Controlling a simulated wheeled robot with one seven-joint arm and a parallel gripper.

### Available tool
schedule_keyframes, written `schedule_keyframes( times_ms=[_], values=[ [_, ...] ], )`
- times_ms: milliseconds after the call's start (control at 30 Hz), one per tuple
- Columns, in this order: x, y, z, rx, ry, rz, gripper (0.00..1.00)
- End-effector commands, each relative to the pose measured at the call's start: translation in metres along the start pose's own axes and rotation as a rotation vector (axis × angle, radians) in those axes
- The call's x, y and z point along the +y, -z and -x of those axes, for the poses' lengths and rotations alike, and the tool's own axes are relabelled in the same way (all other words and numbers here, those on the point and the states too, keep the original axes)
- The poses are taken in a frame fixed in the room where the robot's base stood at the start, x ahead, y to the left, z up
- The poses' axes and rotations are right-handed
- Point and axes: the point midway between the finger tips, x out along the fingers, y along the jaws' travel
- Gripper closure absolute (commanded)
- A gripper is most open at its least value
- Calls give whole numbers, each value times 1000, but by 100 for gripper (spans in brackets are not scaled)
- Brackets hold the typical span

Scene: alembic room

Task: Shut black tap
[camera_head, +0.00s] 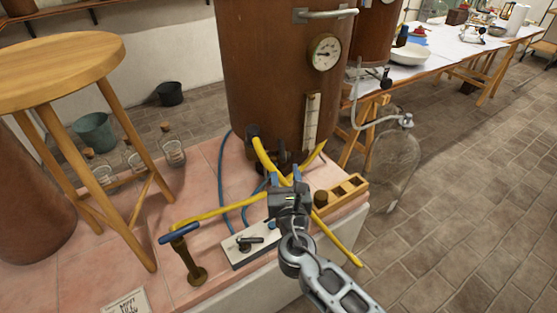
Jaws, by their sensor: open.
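A small black tap (247,243) with a lever handle sits on a pale plate with dark sides, on the pink tiled ledge. Whether its valve is open or shut I cannot tell. My gripper (284,176) is open, with its two blue-tipped fingers pointing away toward the foot of the copper vessel (262,90). It is above and to the right of the black tap, apart from it. Dark fittings at the vessel's foot are partly hidden behind my gripper. I see nothing held between the fingers.
A brass post with a blue handle (180,236) stands left of the plate. Yellow hoses (220,212) and a blue hose (224,180) cross the ledge. A wooden rack (345,190) lies right; a wooden stool (60,65) stands left. A glass carboy (393,165) stands beyond.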

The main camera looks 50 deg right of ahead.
Motion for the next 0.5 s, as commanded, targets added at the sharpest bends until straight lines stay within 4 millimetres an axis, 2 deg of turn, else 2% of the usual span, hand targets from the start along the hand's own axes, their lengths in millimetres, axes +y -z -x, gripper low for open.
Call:
schedule_keyframes(
  times_ms=[100,300,500],
  values=[
    [0,-2,-21,-1,2,-3,56],
    [0,-1,-48,0,1,-3,56],
    [0,0,-61,1,-2,-4,56]
  ],
)
